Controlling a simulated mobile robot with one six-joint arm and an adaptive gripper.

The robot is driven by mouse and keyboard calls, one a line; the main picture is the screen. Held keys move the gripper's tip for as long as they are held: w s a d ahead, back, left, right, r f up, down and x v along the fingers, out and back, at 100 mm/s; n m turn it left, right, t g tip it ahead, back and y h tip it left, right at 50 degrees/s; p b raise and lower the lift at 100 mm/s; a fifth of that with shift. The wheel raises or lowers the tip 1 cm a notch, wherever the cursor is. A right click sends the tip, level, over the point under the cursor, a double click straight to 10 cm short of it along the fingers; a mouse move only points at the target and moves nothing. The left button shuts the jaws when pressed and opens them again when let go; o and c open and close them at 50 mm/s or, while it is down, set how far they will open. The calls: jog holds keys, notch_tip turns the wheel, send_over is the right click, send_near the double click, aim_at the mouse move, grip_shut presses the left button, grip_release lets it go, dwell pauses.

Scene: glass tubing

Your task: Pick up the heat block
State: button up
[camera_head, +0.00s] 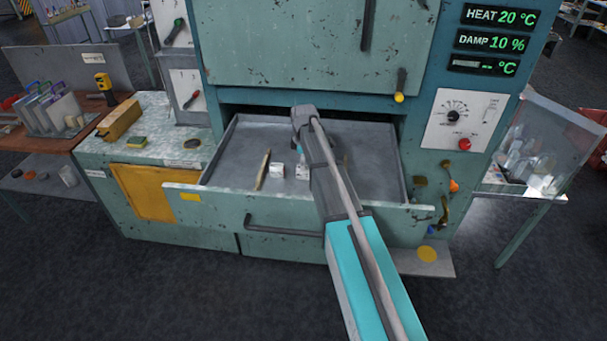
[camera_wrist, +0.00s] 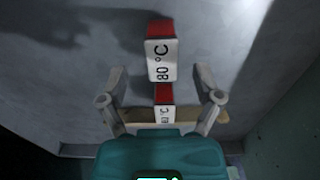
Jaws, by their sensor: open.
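Two small white-faced blocks lie in the open drawer, a left block (camera_head: 277,169) and a right block (camera_head: 302,172) partly hidden by my arm. In the wrist view, a red and white block (camera_wrist: 161,62) reads "80 °C". A second red and white block (camera_wrist: 165,113) is below it, its smaller label hard to read. I cannot tell which is which across views. My gripper (camera_wrist: 160,84) is open, fingers apart on either side in the picture, with nothing held. In the head view my arm hides the fingers.
The grey drawer (camera_head: 228,160) is pulled out from the green cabinet. A wooden stick (camera_head: 263,170) lies left of the blocks; a wooden strip (camera_wrist: 195,116) also crosses the wrist view. The drawer's front wall (camera_head: 215,197) and side walls surround the blocks. Bare floor shows on the right.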

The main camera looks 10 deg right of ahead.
jog(key=shift+s+a+f+b, duration=0.1)
jog(key=shift+f+b, duration=2.15)
jog(key=shift+f, duration=0.2)
grip_shut()
